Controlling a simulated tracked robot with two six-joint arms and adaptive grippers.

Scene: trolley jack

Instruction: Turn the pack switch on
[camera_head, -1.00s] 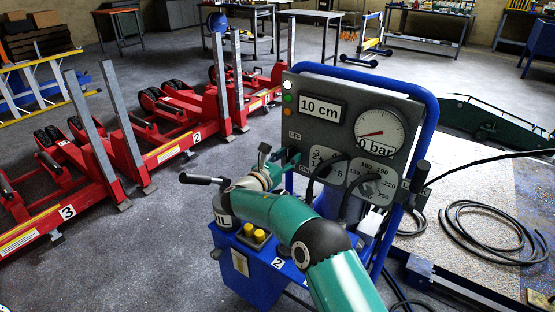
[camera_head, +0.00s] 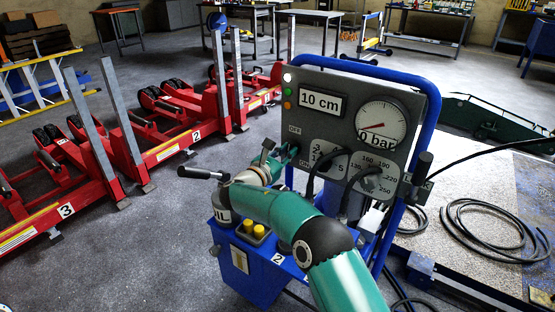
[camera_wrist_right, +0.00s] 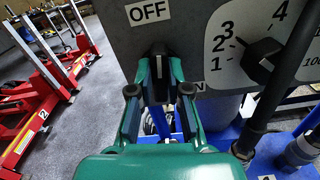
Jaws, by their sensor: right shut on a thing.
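The pack switch (camera_wrist_right: 157,56) is a small dark lever on the grey control panel (camera_head: 345,72), below the OFF label (camera_wrist_right: 148,12). An ON label (camera_wrist_right: 197,87) is partly hidden by my right gripper (camera_wrist_right: 159,88). That gripper is green with dark fingertips and is shut on the switch lever, at the panel's lower left. In the head view my right gripper (camera_head: 286,158) reaches the panel's left edge, and it hides the lever there. The fingers hide much of the lever, so its exact position cannot be told. My left gripper is not in view.
The panel stands on a blue cart (camera_head: 262,283) with a blue tube frame (camera_head: 432,110). A numbered knob (camera_wrist_right: 262,58) sits right of the switch. A black cable (camera_wrist_right: 268,85) runs close by. Red lifting jacks (camera_head: 170,150) stand at left; a hose (camera_head: 490,232) lies at right.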

